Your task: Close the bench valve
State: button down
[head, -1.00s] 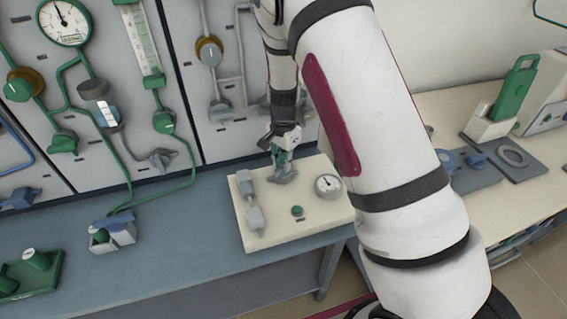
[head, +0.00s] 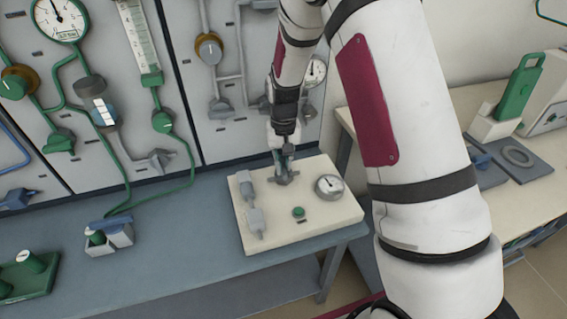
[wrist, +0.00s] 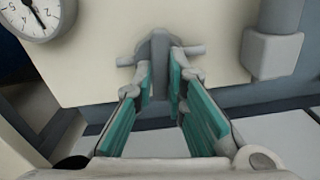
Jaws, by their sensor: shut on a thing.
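The bench valve (head: 285,179) is a small grey fitting with a cross bar, near the back edge of a cream panel (head: 270,236) on the bench. My gripper (head: 283,160) is directly above it, reaching down. In the wrist view the valve's grey body (wrist: 157,48) stands between the teal-padded fingertips of my gripper (wrist: 161,82), with bar ends showing on both sides. My gripper is shut on the valve. In the head view my gripper partly hides it, so the handle's exact angle is hard to tell.
The panel also carries a round gauge (head: 329,187), a green button (head: 298,212) and grey fittings (head: 254,208). A wall panel with pipes and dials (head: 60,18) stands behind.

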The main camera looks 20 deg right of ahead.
aim_at(283, 166)
jog(key=shift+n, duration=1)
jog(key=c, duration=1.6)
grip_release()
notch_tip(283, 166, up, 12)
